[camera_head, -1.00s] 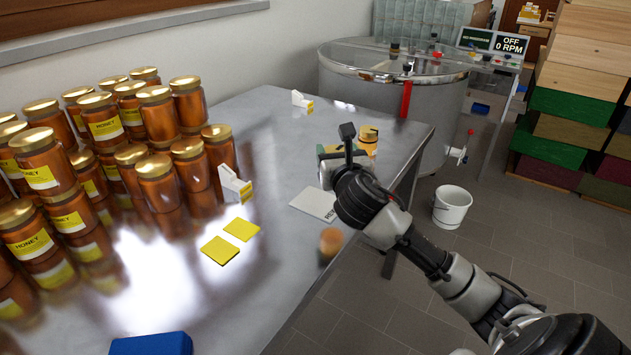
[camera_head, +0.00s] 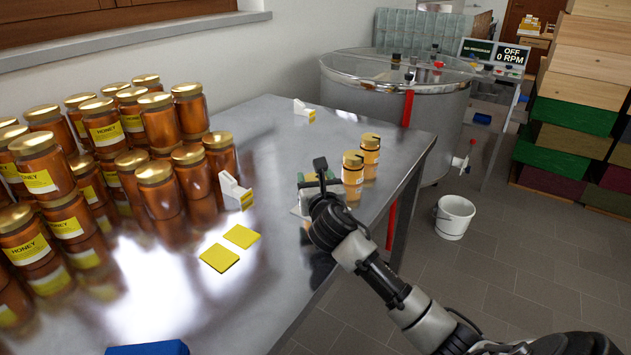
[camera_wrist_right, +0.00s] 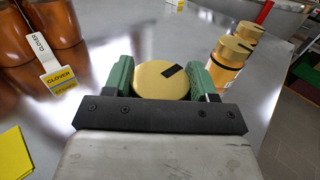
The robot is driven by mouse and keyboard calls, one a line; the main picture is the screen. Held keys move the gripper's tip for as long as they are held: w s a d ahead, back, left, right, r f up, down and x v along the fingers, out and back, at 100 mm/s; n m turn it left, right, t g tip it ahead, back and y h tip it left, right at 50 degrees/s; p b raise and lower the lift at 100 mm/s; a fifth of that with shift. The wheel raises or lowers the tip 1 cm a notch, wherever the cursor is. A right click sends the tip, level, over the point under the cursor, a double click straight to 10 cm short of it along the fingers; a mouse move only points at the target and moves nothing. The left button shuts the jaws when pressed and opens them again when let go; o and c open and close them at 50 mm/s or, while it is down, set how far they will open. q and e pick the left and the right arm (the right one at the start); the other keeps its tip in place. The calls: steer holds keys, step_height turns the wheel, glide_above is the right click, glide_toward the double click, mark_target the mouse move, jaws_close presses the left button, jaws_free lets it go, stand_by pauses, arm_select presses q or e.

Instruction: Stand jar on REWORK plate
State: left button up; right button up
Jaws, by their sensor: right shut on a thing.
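My right gripper (camera_head: 316,180) is over the steel table, with green fingers. In the right wrist view the gripper (camera_wrist_right: 160,80) is shut on a jar with a gold lid (camera_wrist_right: 160,80) that has a black mark on it. The jar's body is hidden below the lid, and in the head view my gripper hides the jar. I cannot tell whether the held jar touches the plate. My left gripper is not in view.
Two similar amber jars (camera_head: 353,176) stand just right of my gripper, near the table's right edge. Many honey jars (camera_head: 160,185) crowd the left. A white card holder (camera_head: 235,190) and yellow pads (camera_head: 230,247) lie between.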

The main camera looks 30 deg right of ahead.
steer(key=shift+f, duration=0.1)
steer(key=o, duration=1.1)
steer(key=shift+c, duration=0.2)
steer(key=v, duration=1.2)
